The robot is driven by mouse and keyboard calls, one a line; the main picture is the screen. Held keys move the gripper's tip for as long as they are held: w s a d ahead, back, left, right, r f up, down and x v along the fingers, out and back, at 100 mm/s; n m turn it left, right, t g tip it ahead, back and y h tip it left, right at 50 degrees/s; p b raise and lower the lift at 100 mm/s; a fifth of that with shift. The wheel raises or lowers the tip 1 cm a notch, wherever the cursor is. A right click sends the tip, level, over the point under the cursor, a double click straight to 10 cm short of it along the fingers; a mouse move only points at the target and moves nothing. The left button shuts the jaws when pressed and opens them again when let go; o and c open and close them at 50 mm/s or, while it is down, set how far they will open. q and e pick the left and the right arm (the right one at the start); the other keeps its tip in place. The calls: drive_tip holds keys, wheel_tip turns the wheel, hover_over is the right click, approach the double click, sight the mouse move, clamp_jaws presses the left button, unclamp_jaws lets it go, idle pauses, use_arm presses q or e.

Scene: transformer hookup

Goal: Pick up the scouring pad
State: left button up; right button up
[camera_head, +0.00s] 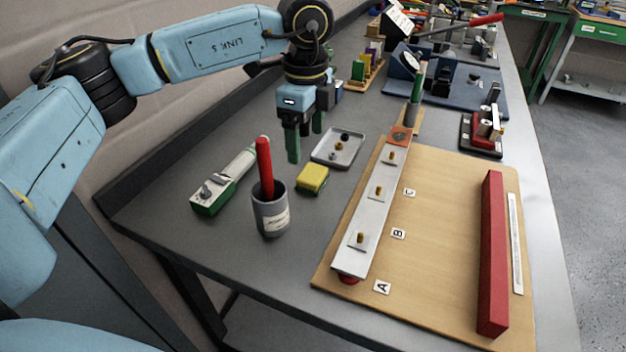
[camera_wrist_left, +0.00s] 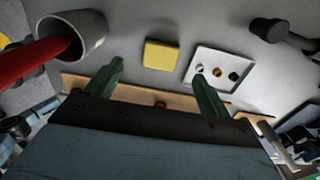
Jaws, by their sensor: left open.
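The scouring pad (camera_head: 312,179) is a small yellow block with a darker underside, lying flat on the grey bench between the cup and the small tray. It also shows in the left wrist view as a yellow square (camera_wrist_left: 161,54), in line with the gap between the green fingers. My left gripper (camera_head: 306,143) is open and empty, pointing down above the bench behind the pad. It does not touch the pad. It also shows in the left wrist view (camera_wrist_left: 159,72). My right gripper is in neither view.
A grey cup (camera_head: 271,214) holding a red-handled tool stands left of the pad. A grey tray (camera_head: 338,149) with several small parts lies behind it. A white-and-green meter (camera_head: 222,184) lies further left. A wooden board (camera_head: 440,230) with a metal bar is on the right.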

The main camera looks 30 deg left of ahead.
sight(313, 173)
use_arm(q)
wheel_tip(313, 173, down, 3)
drive_tip(key=shift+r, duration=0.1)
drive_tip(key=f, duration=0.2)
drive_tip(key=d+f+b, duration=0.1)
drive_tip(key=f, duration=0.1)
drive_tip(key=shift+w+f, duration=0.15)
drive_tip(key=shift+w, duration=0.05)
drive_tip(key=shift+f, duration=0.4)
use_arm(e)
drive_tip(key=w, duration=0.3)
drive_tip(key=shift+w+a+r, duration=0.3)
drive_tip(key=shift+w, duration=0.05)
use_arm(q)
drive_tip(key=c, duration=1.1)
drive_tip(key=shift+o, duration=0.2)
drive_tip(key=shift+r, duration=0.1)
